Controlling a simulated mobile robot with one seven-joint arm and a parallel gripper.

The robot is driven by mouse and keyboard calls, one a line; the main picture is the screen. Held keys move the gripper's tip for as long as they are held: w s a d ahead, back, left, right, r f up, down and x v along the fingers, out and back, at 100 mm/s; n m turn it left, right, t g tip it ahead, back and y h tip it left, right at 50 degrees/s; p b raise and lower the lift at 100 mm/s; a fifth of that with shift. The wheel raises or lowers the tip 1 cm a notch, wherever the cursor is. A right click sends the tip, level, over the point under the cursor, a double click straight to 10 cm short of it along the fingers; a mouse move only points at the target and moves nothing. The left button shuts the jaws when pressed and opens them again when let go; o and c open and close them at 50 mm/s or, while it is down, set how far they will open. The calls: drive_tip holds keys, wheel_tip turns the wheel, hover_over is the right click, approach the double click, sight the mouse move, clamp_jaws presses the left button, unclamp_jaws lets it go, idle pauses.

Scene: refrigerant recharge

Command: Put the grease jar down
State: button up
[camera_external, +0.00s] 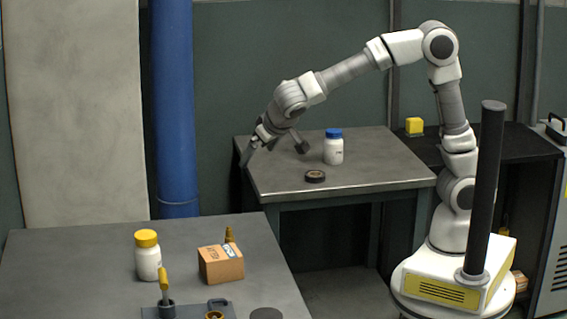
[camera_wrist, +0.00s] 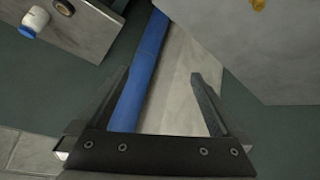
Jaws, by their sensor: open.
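Two white jars are in view, and I cannot tell from their labels which is the grease jar. One with a blue cap (camera_external: 333,147) stands upright on the back table; it also shows at the upper left of the wrist view (camera_wrist: 34,21). The other, with a yellow cap (camera_external: 147,256), stands upright on the front table. My gripper (camera_external: 256,150) is open and empty at the left edge of the back table, apart from both jars. In the wrist view its fingers (camera_wrist: 162,76) are spread with nothing between them.
A dark tape roll (camera_external: 315,176) lies on the back table (camera_external: 380,165). The front table (camera_external: 60,270) holds a cardboard box (camera_external: 221,264) and a tool holder (camera_external: 190,311) with a yellow-handled tool. A blue pipe (camera_external: 174,100) stands behind. The back table's right part is clear.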

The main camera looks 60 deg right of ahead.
drive_tip(key=s+d+n+g+y, duration=0.1)
drive_tip(key=s+d+y, duration=0.1)
drive_tip(key=s+d, duration=0.6)
drive_tip(key=s+d+y, duration=0.1)
drive_tip(key=s+d, duration=0.7)
drive_tip(key=s, duration=0.7)
drive_tip(key=shift+d+r+n+g+y, duration=0.4)
wheel_tip(320, 180, up, 10)
drive_tip(key=p, duration=1)
drive_tip(key=shift+r, duration=0.25)
